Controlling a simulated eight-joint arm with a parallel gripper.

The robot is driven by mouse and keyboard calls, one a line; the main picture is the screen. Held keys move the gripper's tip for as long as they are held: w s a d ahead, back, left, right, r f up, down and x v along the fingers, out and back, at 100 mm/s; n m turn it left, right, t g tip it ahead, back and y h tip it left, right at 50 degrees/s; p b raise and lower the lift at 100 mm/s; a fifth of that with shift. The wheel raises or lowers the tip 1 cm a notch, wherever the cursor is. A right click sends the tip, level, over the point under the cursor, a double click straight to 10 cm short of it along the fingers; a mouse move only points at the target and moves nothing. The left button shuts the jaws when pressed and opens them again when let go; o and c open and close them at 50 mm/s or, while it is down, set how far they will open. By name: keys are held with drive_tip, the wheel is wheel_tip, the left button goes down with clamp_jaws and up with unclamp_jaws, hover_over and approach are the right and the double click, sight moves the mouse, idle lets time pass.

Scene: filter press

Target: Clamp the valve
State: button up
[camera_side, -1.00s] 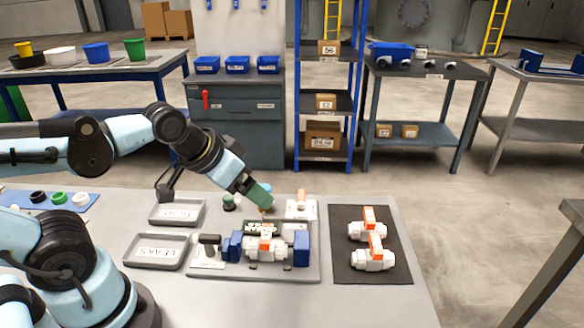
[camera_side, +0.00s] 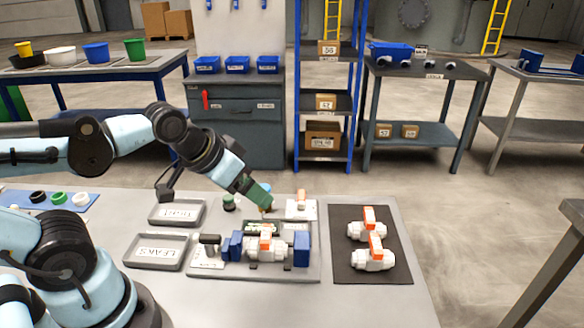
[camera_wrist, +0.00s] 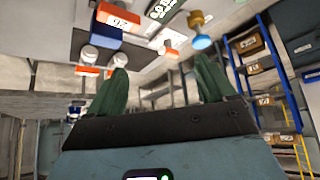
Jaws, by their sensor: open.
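A white valve with an orange handle (camera_side: 265,243) lies in a fixture on a grey plate (camera_side: 205,274). It sits between a blue jaw block on the left (camera_side: 236,245) and another on the right (camera_side: 301,248). I cannot tell whether the blocks touch it. A black-topped lever or knob (camera_side: 209,240) stands at the fixture's left end. My gripper (camera_side: 267,205) tilts down, above and behind the valve. In the wrist view its green fingers (camera_wrist: 162,58) are apart with nothing between them. A blue block (camera_wrist: 95,36) and an orange labelled part (camera_wrist: 118,18) show beyond them.
Two spare valves (camera_side: 370,240) lie on a dark mat (camera_side: 345,275) at right. Two grey trays, one marked LEAKS (camera_side: 158,251), stand at left. A small display (camera_side: 262,228), an orange-topped part on a white plate (camera_side: 301,205) and a dark green-topped part (camera_side: 229,203) stand near my gripper.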

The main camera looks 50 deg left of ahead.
sight(207, 236)
drive_tip(key=shift+a, duration=0.1)
drive_tip(key=shift+c, duration=1.1)
drive_tip(key=shift+s+a+m+g, duration=0.2)
drive_tip(key=shift+s+m+g, duration=0.1)
drive_tip(key=shift+m+g, duration=0.2)
drive_tip(key=shift+c, duration=1.1)
drive_tip(key=s+a+r+m+g, duration=0.1)
drive_tip(key=s+m, duration=0.1)
drive_tip(key=s+r+m+g, duration=0.1)
drive_tip(key=s+m+g, duration=0.1)
drive_tip(key=s+a+m+g, duration=0.1)
drive_tip(key=s+m+g, duration=0.1)
drive_tip(key=m, duration=0.1)
drive_tip(key=shift+s+a+r, duration=0.1)
drive_tip(key=shift+a+r, duration=0.25)
drive_tip(key=shift+r, duration=0.05)
drive_tip(key=shift+c, duration=1)
drive_tip(key=shift+m+g, duration=0.5)
drive_tip(key=shift+g, duration=0.1)
drive_tip(key=shift+s+a+f, duration=0.1)
drive_tip(key=shift+s+f, duration=0.05)
drive_tip(key=shift+f, duration=1.75)
drive_tip(key=shift+s+d+f, duration=0.1)
drive_tip(key=shift+s+f, duration=0.05)
drive_tip(key=shift+f, duration=1.75)
drive_tip(key=shift+s+a+f, duration=0.1)
drive_tip(key=shift+s+f, duration=0.05)
drive_tip(key=shift+f, duration=1.75)
clamp_jaws()
